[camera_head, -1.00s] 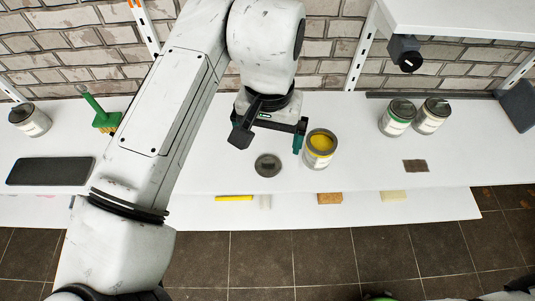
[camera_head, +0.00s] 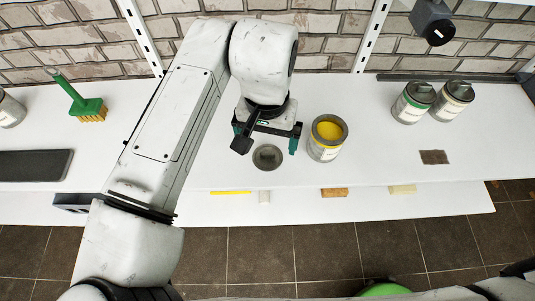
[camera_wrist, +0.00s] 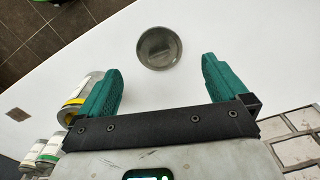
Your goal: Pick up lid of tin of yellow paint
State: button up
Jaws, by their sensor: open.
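The round grey metal lid (camera_head: 267,157) lies flat on the white shelf, left of the open tin of yellow paint (camera_head: 325,150). In the wrist view the lid (camera_wrist: 159,48) lies beyond the fingertips, roughly midway between them, and is not touched. My gripper (camera_head: 264,143) hangs above the shelf just behind the lid, open and empty. Its two green fingers stand wide apart in the wrist view (camera_wrist: 160,75). The paint tin (camera_wrist: 80,98) shows partly behind the left finger there.
Two closed tins (camera_head: 413,102) stand at the back right, near a brown sanding pad (camera_head: 434,157). A green brush (camera_head: 84,103) and a dark flat slab (camera_head: 36,164) are on the left. A lower shelf (camera_head: 300,203) holds small blocks. The shelf in front of the lid is clear.

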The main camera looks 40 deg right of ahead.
aim_at(268, 153)
jog(key=shift+d+f, duration=0.1)
jog(key=shift+f, duration=2.65)
jog(key=shift+c, duration=0.2)
jog(key=c, duration=1.1)
